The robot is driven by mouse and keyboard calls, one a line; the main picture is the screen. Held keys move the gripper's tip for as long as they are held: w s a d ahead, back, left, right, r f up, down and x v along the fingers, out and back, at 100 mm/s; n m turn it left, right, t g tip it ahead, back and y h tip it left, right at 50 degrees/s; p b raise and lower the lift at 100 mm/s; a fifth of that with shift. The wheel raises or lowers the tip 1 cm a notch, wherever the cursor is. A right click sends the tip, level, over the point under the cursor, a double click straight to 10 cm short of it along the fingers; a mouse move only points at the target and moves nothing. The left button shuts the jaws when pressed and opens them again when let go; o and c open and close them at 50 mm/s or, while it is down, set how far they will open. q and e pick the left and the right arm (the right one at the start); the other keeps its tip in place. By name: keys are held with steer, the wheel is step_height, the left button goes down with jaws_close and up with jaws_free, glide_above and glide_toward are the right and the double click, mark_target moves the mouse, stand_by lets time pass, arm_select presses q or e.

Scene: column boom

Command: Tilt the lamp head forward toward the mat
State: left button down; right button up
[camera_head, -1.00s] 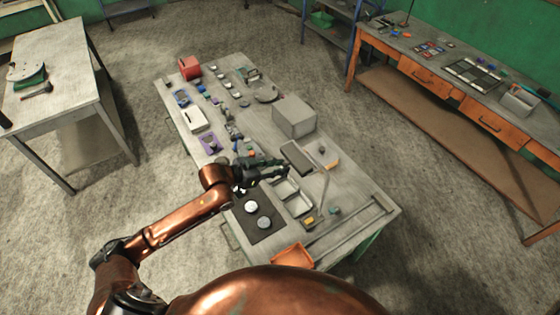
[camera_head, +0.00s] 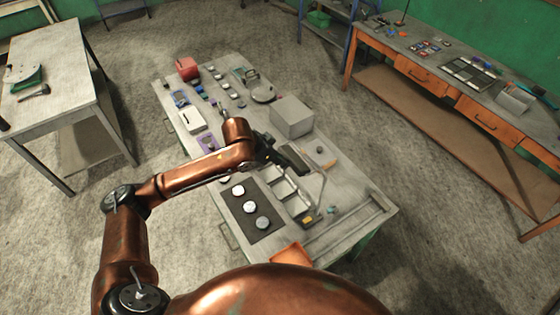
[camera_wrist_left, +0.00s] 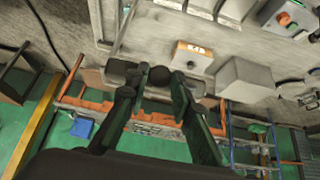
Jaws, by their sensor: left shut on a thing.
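The lamp's dark, bar-shaped head (camera_head: 294,161) hangs over the bench beside shallow grey trays. A thin bent stalk (camera_head: 323,186) stands to its right in the head view. My left gripper (camera_head: 279,153) is at the left end of the head; its fingertips are hard to make out there. In the left wrist view the fingers close on a dark round knob (camera_wrist_left: 159,76) in front of a dark bar, and the gripper is shut on it. The black mat (camera_head: 237,213) lies nearer, below my forearm, with several pale discs on it. My right gripper is not in view.
A grey box (camera_head: 291,117) stands just behind the lamp head. Shallow trays (camera_head: 297,205) lie between mat and stalk. A red box (camera_head: 187,68) and several small parts fill the far end. An orange tray (camera_head: 291,256) sits at the near edge.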

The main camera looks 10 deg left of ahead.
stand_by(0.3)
arm_select(q)
steer(key=c, duration=1.7)
jaws_free()
steer(key=v, duration=1.2)
